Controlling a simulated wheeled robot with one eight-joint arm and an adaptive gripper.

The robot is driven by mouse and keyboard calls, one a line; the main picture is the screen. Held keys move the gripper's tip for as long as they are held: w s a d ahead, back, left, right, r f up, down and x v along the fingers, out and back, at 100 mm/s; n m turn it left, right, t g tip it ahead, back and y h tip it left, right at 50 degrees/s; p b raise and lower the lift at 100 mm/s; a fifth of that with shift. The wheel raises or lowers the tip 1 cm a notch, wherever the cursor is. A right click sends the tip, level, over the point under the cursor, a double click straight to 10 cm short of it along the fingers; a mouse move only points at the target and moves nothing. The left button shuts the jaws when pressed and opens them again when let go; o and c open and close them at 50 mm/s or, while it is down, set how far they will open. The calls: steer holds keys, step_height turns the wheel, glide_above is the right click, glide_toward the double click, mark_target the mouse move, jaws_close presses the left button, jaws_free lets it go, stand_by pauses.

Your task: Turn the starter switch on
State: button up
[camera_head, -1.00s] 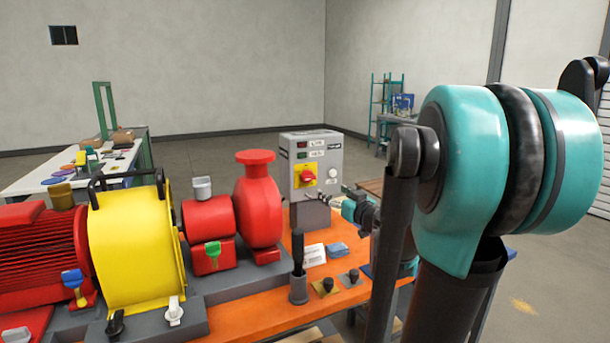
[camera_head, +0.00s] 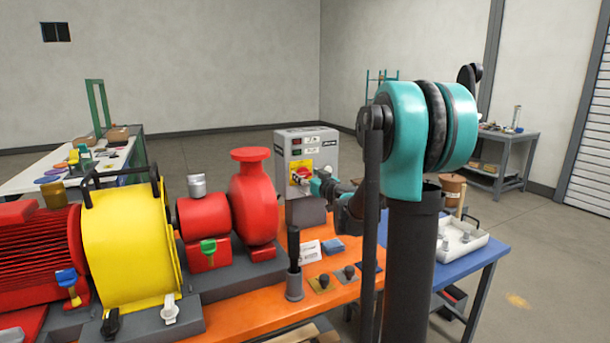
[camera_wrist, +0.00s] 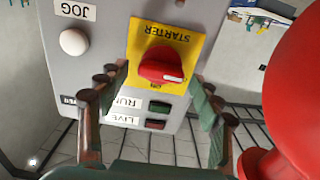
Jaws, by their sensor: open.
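The starter switch is a red rotary knob with a white mark on a yellow plate lettered STARTER; it shows in the wrist view (camera_wrist: 162,67), upside down, and in the head view (camera_head: 300,174). It sits on the front of a grey control box (camera_head: 308,148). My gripper (camera_wrist: 162,92) is open, with one finger on each side of the knob in the wrist view. Whether either finger touches the knob I cannot tell. In the head view my gripper (camera_head: 312,180) is at the box front and partly covers the plate.
The red pump (camera_head: 255,200) stands left of the box and looms at the right in the wrist view. A white JOG button (camera_wrist: 74,42) and dark RUN and LIVE indicators share the panel. A dark upright handle (camera_head: 294,250) rises from the orange bench (camera_head: 255,318).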

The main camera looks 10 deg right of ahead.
steer(key=shift+x, duration=0.85)
steer(key=shift+c, duration=0.3)
steer(key=c, duration=1.1)
steer(key=shift+c, duration=0.2)
